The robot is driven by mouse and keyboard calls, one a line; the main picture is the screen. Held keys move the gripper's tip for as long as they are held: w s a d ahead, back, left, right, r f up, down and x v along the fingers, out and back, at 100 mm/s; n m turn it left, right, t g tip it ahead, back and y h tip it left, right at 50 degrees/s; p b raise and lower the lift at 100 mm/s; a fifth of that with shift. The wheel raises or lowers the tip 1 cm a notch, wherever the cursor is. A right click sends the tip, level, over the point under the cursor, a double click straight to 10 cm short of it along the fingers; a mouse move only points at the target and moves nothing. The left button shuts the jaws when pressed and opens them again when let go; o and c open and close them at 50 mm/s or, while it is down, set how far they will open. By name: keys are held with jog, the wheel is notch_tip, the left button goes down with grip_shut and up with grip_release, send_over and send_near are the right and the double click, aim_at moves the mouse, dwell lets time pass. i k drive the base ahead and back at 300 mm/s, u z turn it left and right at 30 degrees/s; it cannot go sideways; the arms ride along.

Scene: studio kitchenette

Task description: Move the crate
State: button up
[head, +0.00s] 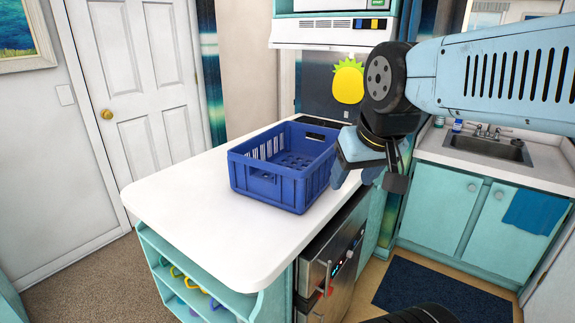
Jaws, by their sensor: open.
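A blue plastic crate (268,185) with slotted sides and hand holes stands upright on the white counter (190,206). It looks empty as far as I can see into it. My gripper (350,178) is at the right side of the crate, close to its right wall, with my arm reaching in from the upper right. The gripper is open and holds nothing. It hides part of the crate's right edge. I cannot tell whether a finger touches the crate.
Free counter surface lies left and in front of the crate. A dark cooktop (322,123) is behind it. An oven (332,262) sits under the counter's right side, beside open shelves (190,290) with mugs. A sink (488,148) and blue mat (440,290) are at right.

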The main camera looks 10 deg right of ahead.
aim_at(286, 187)
jog(key=z, duration=0.75)
jog(key=k, duration=0.6)
jog(key=u, duration=0.65)
jog(key=i, duration=1)
jog(key=z, duration=0.05)
